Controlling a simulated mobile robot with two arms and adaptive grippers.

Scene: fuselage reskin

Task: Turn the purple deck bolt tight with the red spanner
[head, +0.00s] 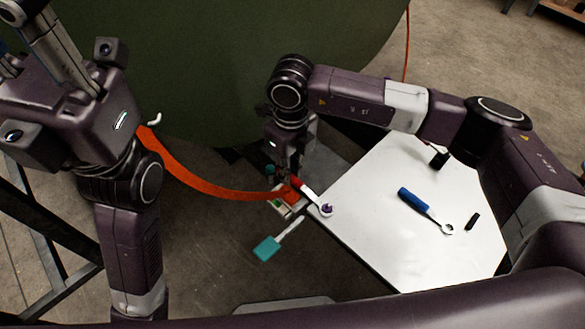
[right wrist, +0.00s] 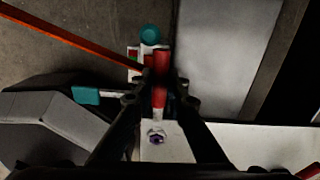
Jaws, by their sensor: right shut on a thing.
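The red spanner (head: 309,193) has a red handle and a pale metal shank. My right gripper (right wrist: 160,92) is shut on its red handle, which also shows in the right wrist view (right wrist: 161,62). The spanner's head surrounds or sits over the purple deck bolt (head: 326,210) at the white panel's left corner. The bolt also shows in the right wrist view (right wrist: 157,138), inside the head's outline; how fully the head is seated I cannot tell. My left arm stands at the left of the head view, away from the bolt; its fingers are not clear there.
A blue-handled spanner (head: 414,199) and small black pieces (head: 472,221) lie on the white panel (head: 385,235). A teal-handled tool (head: 267,248) lies left of the panel. An orange curved strip (head: 200,182) sweeps in from the left. A green curved wall (head: 200,60) stands behind.

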